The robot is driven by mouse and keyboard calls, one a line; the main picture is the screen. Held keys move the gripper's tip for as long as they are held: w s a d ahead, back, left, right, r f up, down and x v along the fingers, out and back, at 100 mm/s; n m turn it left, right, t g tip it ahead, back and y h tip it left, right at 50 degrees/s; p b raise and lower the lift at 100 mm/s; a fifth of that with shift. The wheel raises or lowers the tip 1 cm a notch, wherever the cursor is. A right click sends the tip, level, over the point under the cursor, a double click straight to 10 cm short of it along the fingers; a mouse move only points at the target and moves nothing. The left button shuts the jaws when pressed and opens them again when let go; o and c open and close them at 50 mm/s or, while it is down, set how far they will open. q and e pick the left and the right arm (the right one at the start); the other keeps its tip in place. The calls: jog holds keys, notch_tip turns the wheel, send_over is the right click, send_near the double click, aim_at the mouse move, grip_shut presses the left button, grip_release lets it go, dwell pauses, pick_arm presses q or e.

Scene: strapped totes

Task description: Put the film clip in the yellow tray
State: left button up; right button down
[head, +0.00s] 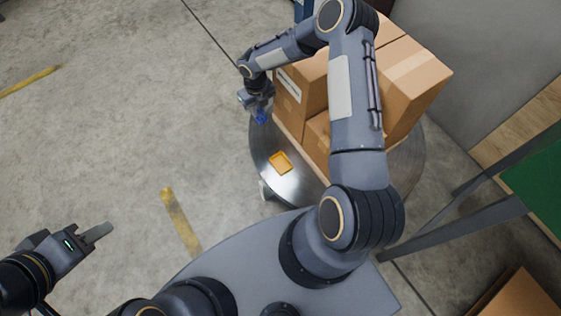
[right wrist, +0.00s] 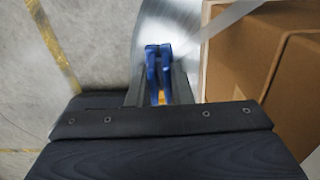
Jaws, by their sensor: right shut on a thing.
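The film clip (right wrist: 158,68) is blue and sits between the fingers of my right gripper (right wrist: 160,92) in the right wrist view. In the head view the clip (head: 261,117) shows as a small blue shape at the tip of my right gripper (head: 259,108), over the far left edge of the round metal table. The right gripper is shut on it. The yellow tray (head: 280,163) lies on the table, nearer to me than the clip and apart from it. My left gripper (head: 98,232) is at the lower left over the floor, away from the table; its finger gap is not clear.
Cardboard boxes (head: 414,75) are stacked on the round metal table (head: 262,150), right beside the clip and tray. In the right wrist view a pale strap (right wrist: 222,24) runs out from a box (right wrist: 245,55). A green-topped table (head: 538,185) stands at the right. The floor at left is open.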

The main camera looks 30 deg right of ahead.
jog(key=s+f+b, duration=0.1)
jog(key=s+f, duration=0.2)
jog(key=s, duration=0.1)
jog(key=s+f+b, duration=0.2)
jog(key=s+f, duration=0.1)
jog(key=s, duration=0.1)
jog(key=s+f+b, duration=0.2)
jog(key=s+f, duration=0.1)
jog(key=s, duration=0.2)
jog(key=shift+d+f, duration=0.15)
jog(key=shift+d, duration=0.25)
jog(key=shift+s+f, duration=0.25)
jog(key=f+b, duration=0.2)
jog(key=shift+s+f, duration=0.2)
jog(key=shift+f, duration=0.45)
jog(key=shift+f, duration=0.15)
jog(key=c, duration=1.3)
grip_release()
